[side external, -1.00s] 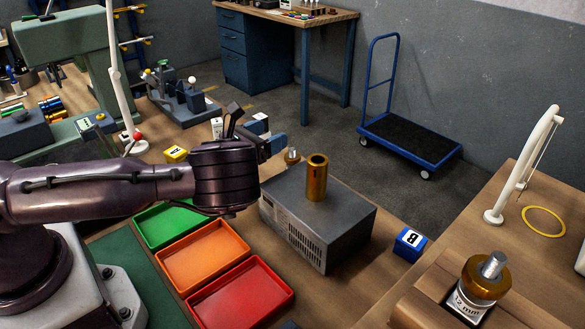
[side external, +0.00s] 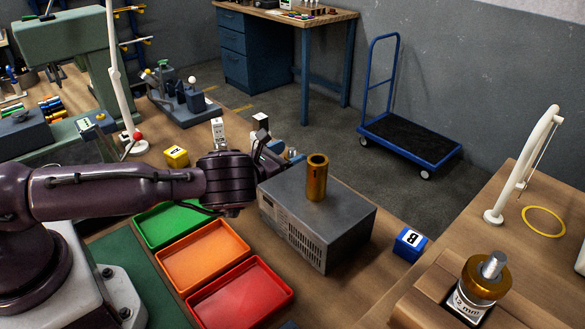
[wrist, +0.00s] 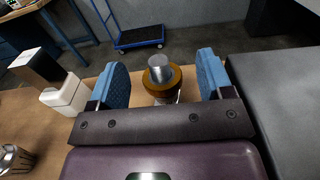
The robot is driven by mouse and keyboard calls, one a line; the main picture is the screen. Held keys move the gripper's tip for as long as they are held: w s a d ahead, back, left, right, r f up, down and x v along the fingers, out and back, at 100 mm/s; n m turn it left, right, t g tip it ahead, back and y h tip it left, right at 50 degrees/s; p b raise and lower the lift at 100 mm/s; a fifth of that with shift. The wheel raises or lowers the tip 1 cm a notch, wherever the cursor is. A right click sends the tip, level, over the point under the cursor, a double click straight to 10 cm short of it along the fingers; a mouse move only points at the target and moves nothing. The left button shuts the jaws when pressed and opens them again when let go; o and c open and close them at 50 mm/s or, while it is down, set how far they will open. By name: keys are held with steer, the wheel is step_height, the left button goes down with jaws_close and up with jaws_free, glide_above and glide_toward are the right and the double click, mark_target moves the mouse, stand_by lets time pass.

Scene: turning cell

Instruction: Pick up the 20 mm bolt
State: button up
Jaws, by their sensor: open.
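In the wrist view, a bolt (wrist: 159,63) with a silver top and a brass-coloured collar stands between the two blue finger pads of my gripper (wrist: 162,76). The pads are apart, with a gap on each side of the collar, and my gripper is open. The bolt's lower part is mostly hidden and I cannot read a size on it. In the side view, my gripper (side external: 277,152) is beside the far-left end of the grey box and hides that bolt. Another bolt with a brass collar, labelled 12 mm (side external: 484,280), stands at the front right.
The grey box (side external: 330,238) carries an upright brass sleeve (side external: 317,180) and stands close to my gripper's right in the wrist view. A white-and-black block (wrist: 62,90) is on the left. Green (side external: 150,237), orange (side external: 165,275) and red (side external: 205,307) trays lie nearer, with a blue B block (side external: 410,243) at right.

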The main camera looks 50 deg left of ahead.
steer(key=shift+w, duration=0.8)
steer(key=shift+c, duration=0.5)
